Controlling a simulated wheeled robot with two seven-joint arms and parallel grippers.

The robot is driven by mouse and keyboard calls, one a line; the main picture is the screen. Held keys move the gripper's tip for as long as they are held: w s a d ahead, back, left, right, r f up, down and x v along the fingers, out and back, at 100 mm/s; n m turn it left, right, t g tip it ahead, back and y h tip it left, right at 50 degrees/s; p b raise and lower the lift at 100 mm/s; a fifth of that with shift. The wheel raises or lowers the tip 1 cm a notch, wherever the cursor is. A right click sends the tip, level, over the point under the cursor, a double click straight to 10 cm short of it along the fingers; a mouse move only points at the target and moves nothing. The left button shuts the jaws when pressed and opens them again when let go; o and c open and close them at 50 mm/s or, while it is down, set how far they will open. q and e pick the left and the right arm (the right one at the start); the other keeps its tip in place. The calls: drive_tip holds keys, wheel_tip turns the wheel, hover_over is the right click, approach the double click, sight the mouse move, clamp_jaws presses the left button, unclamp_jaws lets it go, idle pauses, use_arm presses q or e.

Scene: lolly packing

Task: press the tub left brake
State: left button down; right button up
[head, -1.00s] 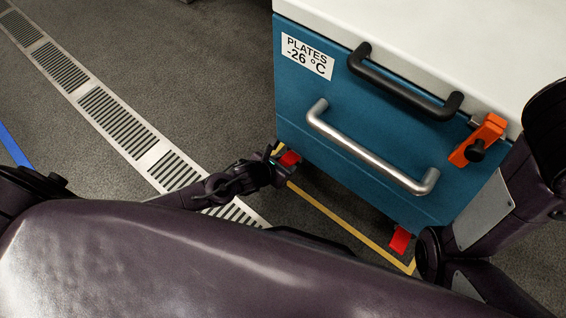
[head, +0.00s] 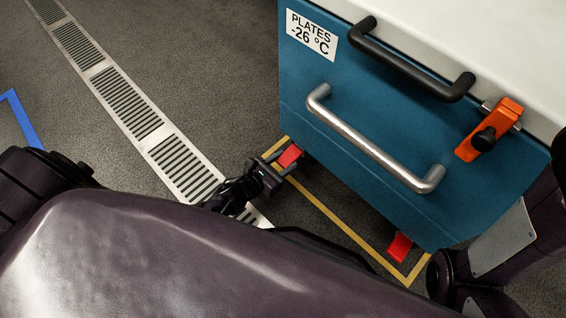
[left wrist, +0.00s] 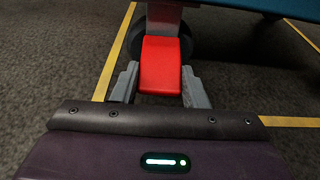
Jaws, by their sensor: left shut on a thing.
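The tub (head: 330,165) is a blue box with a white top and a "PLATES -26 °C" label. Its left brake is a red pedal (head: 289,156) low at the near left corner, by a dark wheel. In the left wrist view the red pedal (left wrist: 160,65) lies between the two grey fingers of my left gripper (left wrist: 160,90), which is shut on it. In the head view my left gripper (head: 275,171) reaches the pedal from the lower left. The other red brake (head: 400,246) is at the near right corner. My right gripper is not in view.
A silver handle (head: 370,140), a black handle (head: 410,65) and an orange latch (head: 489,130) stick out from the tub's front. Yellow tape (head: 340,224) marks the floor around it. A metal floor grate (head: 130,105) runs at the left; the grey floor there is clear.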

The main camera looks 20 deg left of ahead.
use_arm(q)
drive_tip(key=shift+f, duration=0.15)
idle(0.4)
drive_tip(key=c, duration=0.8)
unclamp_jaws()
drive_tip(key=shift+c, duration=0.2)
drive_tip(key=p+v, duration=0.4)
drive_tip(key=v, duration=0.2)
drive_tip(key=shift+s+a, duration=0.1)
drive_tip(key=shift+s, duration=0.25)
drive_tip(key=shift+s+a, duration=0.15)
drive_tip(key=shift+s, duration=0.35)
